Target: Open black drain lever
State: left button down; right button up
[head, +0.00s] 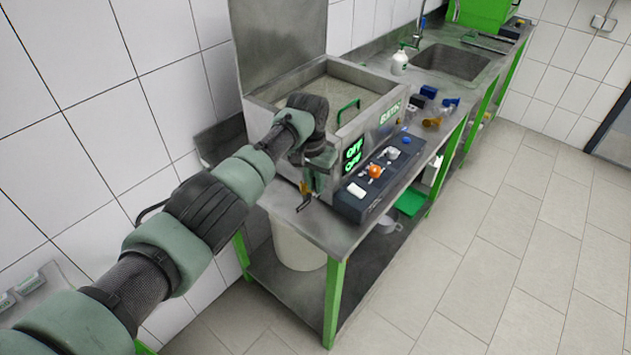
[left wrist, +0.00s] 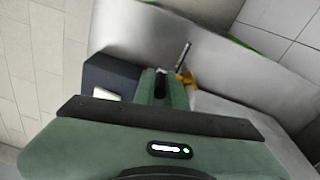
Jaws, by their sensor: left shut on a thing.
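The black drain lever (head: 303,204) shows as a small dark piece at the near-left corner of the bath. My left gripper (head: 310,193) is down at that corner, beside the dark control box. In the left wrist view the gripper (left wrist: 162,88) is shut on the lever, with a black part (left wrist: 160,82) between the fingers. A yellow valve piece (left wrist: 187,78) sits just right of the fingers, and a thin dark rod (left wrist: 183,54) stands out beyond it. The fingers hide much of the lever. My right gripper is in neither view.
The steel bath (head: 372,97) has its lid raised and a green handle. The control box (head: 378,180) lies along the bench front with an orange knob (head: 375,171) and a white piece (head: 357,190). The floor at right is clear.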

pick_arm(q)
jog(key=c, duration=1.5)
grip_release()
jog(key=shift+f, duration=0.1)
jog(key=shift+o, duration=0.2)
jog(key=shift+s+a+r+b, duration=0.15)
jog(key=shift+r+b, duration=0.2)
jog(key=shift+r, duration=1.6)
jog(key=shift+s+a+r+b, duration=0.15)
jog(key=shift+r+b, duration=0.15)
jog(key=shift+r, duration=1.65)
jog(key=shift+d, duration=0.1)
